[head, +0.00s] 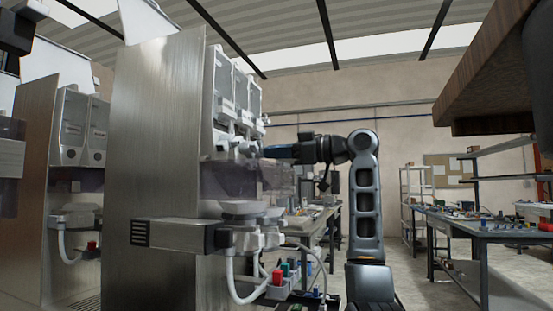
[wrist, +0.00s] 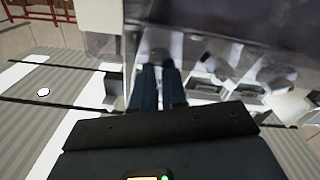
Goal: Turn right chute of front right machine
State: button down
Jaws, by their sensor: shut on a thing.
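The front right machine (head: 155,150) is a tall unit with a brushed steel side panel, clear hoppers and white chutes along its front. A near white chute (head: 233,147) shows below the hoppers. My gripper (head: 268,152) is at the machine's front, beyond that near chute, at chute height. In the wrist view, my gripper's blue fingers (wrist: 159,78) are close together and shut on a small chute part (wrist: 158,57). The fingers hide most of that part. How far it is turned cannot be told.
A translucent dark panel (head: 228,180) sits just below the chutes, close under my gripper. White bowls (head: 241,208) stand on the machine's lower ledge. Another machine (head: 35,150) is at left. A workbench (head: 480,228) stands at right, with open floor before it.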

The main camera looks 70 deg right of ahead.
jog(key=n+b, duration=0.7)
jog(key=n, duration=1.2)
jog(key=shift+f+n, duration=0.1)
jog(key=shift+n, duration=0.2)
dwell(0.4)
jog(key=c, duration=1.2)
grip_release()
jog(key=shift+o, duration=0.2)
jog(key=s, duration=0.7)
jog(key=shift+s+d, duration=0.35)
